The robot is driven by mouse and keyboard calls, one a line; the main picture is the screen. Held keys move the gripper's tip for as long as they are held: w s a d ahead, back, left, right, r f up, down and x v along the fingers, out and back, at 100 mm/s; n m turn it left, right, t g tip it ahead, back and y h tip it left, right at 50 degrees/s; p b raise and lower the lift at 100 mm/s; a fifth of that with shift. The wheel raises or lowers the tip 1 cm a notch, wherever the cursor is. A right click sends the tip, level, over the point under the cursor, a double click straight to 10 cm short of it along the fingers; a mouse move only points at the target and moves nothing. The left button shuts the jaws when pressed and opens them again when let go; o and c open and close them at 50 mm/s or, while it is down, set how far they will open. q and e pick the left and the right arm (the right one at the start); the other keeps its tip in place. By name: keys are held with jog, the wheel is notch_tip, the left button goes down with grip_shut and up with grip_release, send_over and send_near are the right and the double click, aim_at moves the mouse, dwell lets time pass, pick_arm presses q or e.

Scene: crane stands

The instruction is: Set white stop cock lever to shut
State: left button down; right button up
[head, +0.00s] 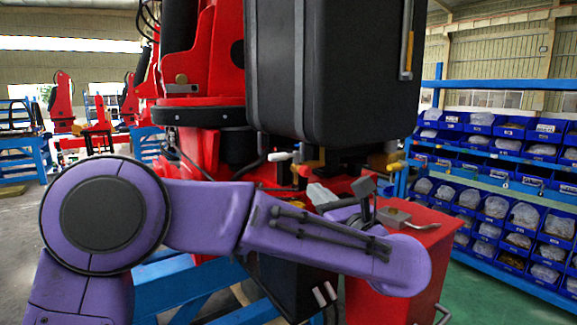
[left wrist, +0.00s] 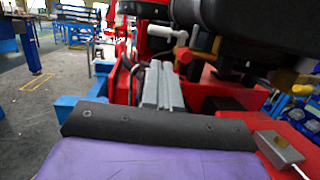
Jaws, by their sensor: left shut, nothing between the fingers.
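The white stop cock lever (head: 281,156) sits under the black tank (head: 345,70) in the head view and points left. In the left wrist view the white lever (left wrist: 167,32) shows near the top, beyond my fingers. My left gripper (head: 318,192) is below and slightly right of the lever in the head view, apart from it. In the left wrist view the grey fingers of the left gripper (left wrist: 158,85) are together and empty, pointing toward the valve area. My right gripper is in neither view.
A red lever (head: 303,171) and a yellow lever (head: 390,160) sit near the white one. The red box (head: 410,235) with a metal latch stands close under my left wrist. A blue rack of bins (head: 500,185) is at right.

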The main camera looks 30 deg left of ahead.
aim_at(281, 159)
pick_arm(q)
jog(key=p+x, duration=0.7)
jog(key=x, duration=0.6)
jog(key=shift+w+a+r, duration=0.1)
jog(key=shift+w+r, duration=0.05)
jog(key=shift+r, duration=0.1)
jog(key=shift+w+a+f+p, duration=0.15)
jog(key=shift+w+a+p, duration=0.05)
jog(key=shift+a+p, duration=0.15)
jog(key=shift+d, duration=0.1)
